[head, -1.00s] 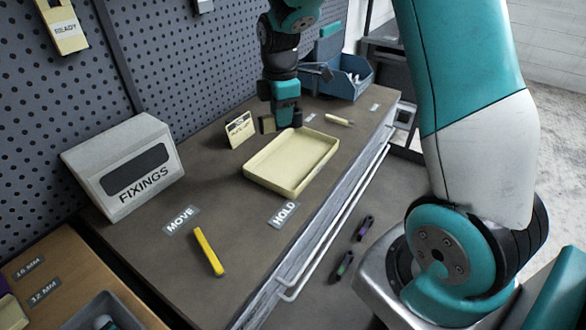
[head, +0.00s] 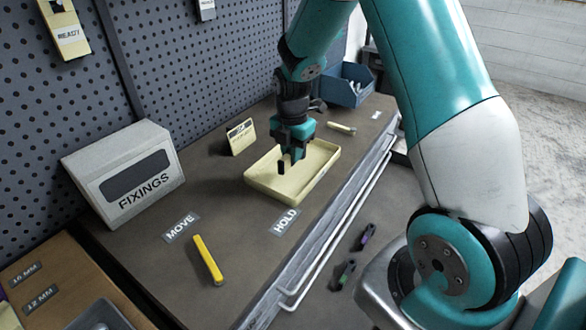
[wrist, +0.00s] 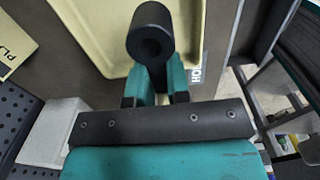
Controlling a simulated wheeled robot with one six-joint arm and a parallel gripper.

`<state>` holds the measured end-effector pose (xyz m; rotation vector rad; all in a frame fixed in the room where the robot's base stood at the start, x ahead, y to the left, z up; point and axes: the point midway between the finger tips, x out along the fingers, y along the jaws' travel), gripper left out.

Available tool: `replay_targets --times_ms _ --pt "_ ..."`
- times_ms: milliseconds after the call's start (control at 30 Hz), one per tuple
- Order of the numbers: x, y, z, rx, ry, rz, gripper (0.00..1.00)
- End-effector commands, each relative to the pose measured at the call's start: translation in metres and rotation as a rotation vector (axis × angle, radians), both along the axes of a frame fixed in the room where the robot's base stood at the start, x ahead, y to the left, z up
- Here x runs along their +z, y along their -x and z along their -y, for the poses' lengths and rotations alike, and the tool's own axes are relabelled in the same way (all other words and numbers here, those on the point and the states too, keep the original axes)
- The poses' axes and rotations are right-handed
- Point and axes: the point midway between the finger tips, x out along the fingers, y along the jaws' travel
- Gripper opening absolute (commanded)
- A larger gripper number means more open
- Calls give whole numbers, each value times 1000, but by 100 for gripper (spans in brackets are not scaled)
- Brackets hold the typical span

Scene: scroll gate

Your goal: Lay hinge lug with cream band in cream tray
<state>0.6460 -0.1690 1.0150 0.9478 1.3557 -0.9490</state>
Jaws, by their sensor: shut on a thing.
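My gripper (head: 290,155) is shut on a dark hinge lug (head: 281,167) and points down over the cream tray (head: 322,160). In the wrist view the lug (wrist: 150,35) shows as a black hollow cylinder end between the teal fingers; no cream band can be made out on it. The tray (wrist: 105,40) spreads behind it there, shallow, rimmed and empty as far as I see. The lug appears above the tray's near left part; I cannot tell whether it touches the floor of the tray.
A cream card (head: 240,136) stands left of the tray. A yellow bar (head: 208,260), the HOLD label (head: 285,221) and the FIXINGS box (head: 125,175) are nearer. A blue bin (head: 348,84) is behind. Two dark lugs (head: 364,237) lie right of the rail.

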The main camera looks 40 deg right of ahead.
Motion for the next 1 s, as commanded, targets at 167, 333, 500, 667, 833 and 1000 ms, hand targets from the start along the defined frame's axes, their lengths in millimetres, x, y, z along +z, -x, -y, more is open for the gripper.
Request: replay_targets --times_ms 167,333,500,667,833,1000 --pt "-25 0 0 0 0 0 0" --pt "-38 0 0 0 0 0 0" --pt "-61 0 0 -1 0 0 0" --pt "-68 -1 0 -1 1 4 0" --pt "-68 -1 0 -1 0 3 0" --pt "-72 0 0 -1 1 1 24"
